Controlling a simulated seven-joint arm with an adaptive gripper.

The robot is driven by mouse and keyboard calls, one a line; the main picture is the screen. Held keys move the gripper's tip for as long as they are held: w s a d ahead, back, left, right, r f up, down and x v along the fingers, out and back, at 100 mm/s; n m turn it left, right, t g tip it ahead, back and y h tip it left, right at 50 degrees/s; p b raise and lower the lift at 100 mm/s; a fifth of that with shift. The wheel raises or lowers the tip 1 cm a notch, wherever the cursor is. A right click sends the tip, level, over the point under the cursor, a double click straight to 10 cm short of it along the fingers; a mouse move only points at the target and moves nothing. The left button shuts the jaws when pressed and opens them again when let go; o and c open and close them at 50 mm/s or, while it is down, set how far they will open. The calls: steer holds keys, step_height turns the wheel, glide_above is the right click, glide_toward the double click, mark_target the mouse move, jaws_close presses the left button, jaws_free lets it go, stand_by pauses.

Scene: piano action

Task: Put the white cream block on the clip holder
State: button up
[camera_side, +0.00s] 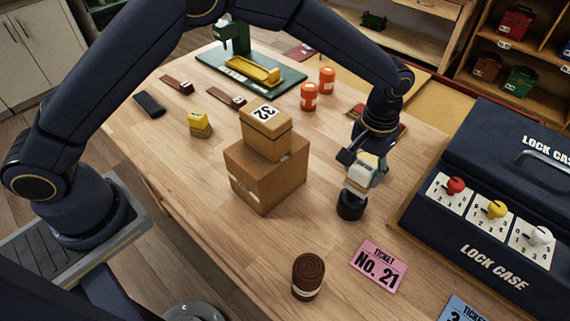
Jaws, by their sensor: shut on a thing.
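The white cream block (361,171) is between the fingers of my gripper (359,170), right of the stacked boxes. My gripper points down and is shut on it, and the fingers hide part of its sides. A short black round piece (350,206) is directly below the block on the table. I cannot tell whether the block touches it, or whether this piece is the clip holder. A green base (293,83) with a yellow cradle (254,71) stands at the back of the table, apart from my gripper.
Two stacked cardboard boxes (266,172) stand left of my gripper. A navy lock case (480,215) with three knobs is on the right. A brown roll (308,275) and a pink ticket (378,265) are in front. Two orange jars (309,97) stand behind. The front-left tabletop is clear.

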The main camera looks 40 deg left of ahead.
steer(key=shift+f, duration=1.25)
steer(key=shift+s, duration=0.1)
steer(key=shift+f, duration=0.15)
steer(key=o, duration=1.2)
